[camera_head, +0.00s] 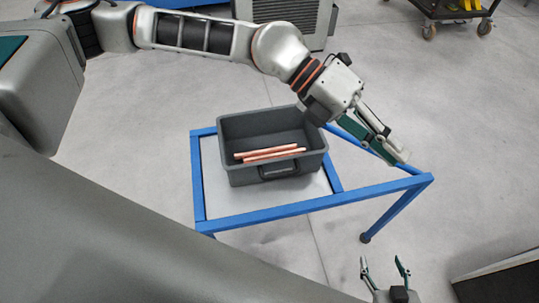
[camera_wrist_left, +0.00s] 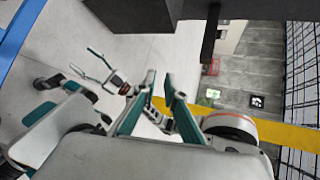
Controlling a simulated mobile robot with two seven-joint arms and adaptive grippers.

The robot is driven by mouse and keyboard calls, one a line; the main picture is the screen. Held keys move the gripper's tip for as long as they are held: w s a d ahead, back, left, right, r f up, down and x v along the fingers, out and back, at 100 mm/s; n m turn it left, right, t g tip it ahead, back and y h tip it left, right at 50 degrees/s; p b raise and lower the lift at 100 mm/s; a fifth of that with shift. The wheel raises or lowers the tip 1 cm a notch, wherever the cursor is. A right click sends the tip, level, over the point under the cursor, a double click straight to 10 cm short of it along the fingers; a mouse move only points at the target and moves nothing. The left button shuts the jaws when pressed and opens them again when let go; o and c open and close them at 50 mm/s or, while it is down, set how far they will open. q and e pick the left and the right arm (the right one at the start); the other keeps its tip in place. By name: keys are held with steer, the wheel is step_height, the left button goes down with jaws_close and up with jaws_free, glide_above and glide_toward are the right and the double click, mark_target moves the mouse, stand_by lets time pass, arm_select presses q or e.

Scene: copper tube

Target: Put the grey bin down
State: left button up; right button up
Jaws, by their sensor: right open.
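The grey bin (camera_head: 272,170) sits upright on a blue-framed stand (camera_head: 290,208) in the head view. Several copper tubes (camera_head: 268,153) lie inside it. My left gripper (camera_head: 402,155) is to the right of the bin, over the stand's right end, apart from the bin. In the left wrist view its fingers (camera_wrist_left: 159,75) have a narrow gap between them and nothing in it. My right gripper (camera_head: 384,262) is open and empty at the bottom, beyond the stand's front right corner. It also shows in the left wrist view (camera_wrist_left: 84,60). Neither gripper touches the bin.
A dark cart (camera_head: 445,10) on wheels stands at the top right. A grey cabinet (camera_head: 318,20) with a vented face is behind the stand. A dark-edged block (camera_head: 505,278) is at the lower right. Floor around the stand is mostly clear.

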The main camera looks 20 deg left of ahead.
arm_select(q)
steer(key=a+f+m+y, duration=0.4)
steer(key=a+f+y, duration=0.2)
steer(key=a+f, duration=0.4)
steer(key=m+t+y+b, duration=0.1)
steer(key=m+t+y, duration=0.15)
steer(key=y, duration=0.35)
glide_toward(279, 167)
steer(key=shift+n+t, duration=0.25)
steer(key=shift+t, duration=0.2)
steer(key=f, duration=0.3)
steer(key=f+b, duration=0.1)
steer(key=f, duration=0.3)
steer(key=d+f+b, duration=0.1)
steer(key=f, duration=0.3)
steer(key=shift+w, duration=0.1)
steer(key=shift+r, duration=0.1)
jaws_close()
arm_select(e)
steer(key=f, duration=0.1)
steer(key=s+f, duration=0.1)
steer(key=shift+f, duration=0.35)
